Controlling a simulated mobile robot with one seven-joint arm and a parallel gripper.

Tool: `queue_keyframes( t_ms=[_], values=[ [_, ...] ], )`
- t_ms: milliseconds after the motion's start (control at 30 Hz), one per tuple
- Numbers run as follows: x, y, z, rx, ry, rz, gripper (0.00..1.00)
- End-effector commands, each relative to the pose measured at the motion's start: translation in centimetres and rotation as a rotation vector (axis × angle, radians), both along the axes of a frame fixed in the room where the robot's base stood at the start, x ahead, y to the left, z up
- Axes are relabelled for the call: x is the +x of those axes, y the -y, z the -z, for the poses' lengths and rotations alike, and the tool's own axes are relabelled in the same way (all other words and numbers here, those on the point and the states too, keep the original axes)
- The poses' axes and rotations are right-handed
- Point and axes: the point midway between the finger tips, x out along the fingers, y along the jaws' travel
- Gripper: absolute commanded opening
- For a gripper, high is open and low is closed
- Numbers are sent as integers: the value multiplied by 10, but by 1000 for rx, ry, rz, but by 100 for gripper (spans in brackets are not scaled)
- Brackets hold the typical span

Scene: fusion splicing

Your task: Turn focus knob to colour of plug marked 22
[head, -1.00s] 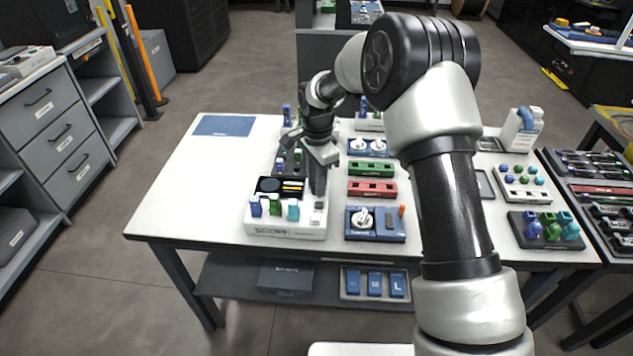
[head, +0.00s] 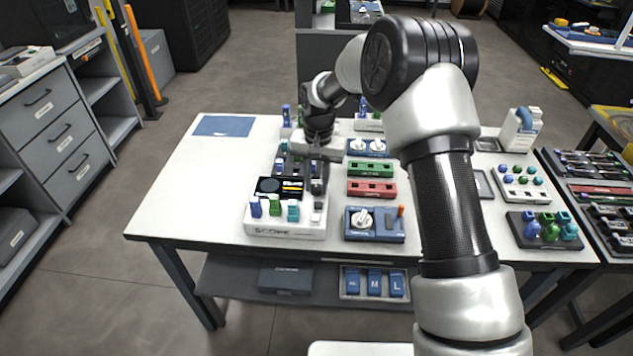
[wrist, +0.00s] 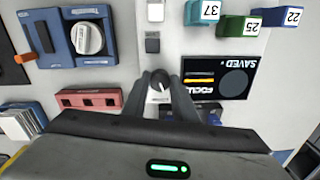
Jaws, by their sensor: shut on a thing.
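The focus knob (wrist: 159,86), round with a pale pointer, sits beside the display (wrist: 222,78) on the white scope (head: 285,230). My gripper (wrist: 161,80) has its two dark fingers closed around it in the wrist view. In the head view my gripper (head: 316,186) is over the scope's right side and hides the knob. Three numbered plugs stand along the scope's front: the blue plug marked 22 (wrist: 290,17), the green plug marked 25 (wrist: 240,26) and the teal plug marked 37 (wrist: 203,12). The display reads SAVED and FOCUS, with an orange line.
A blue unit with a white dial (head: 363,218) stands right of the scope. A red block (head: 372,188) and a green block (head: 371,169) lie behind it. The table's left part, near a blue mat (head: 223,125), is clear.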

Motion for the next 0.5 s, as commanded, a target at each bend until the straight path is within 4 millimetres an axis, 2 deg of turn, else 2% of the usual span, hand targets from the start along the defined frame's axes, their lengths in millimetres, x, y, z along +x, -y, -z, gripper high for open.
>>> queue_keyframes(
  t_ms=[500],
  values=[
    [1, 1, -1, 1, 1, -468, 3]
  ],
)
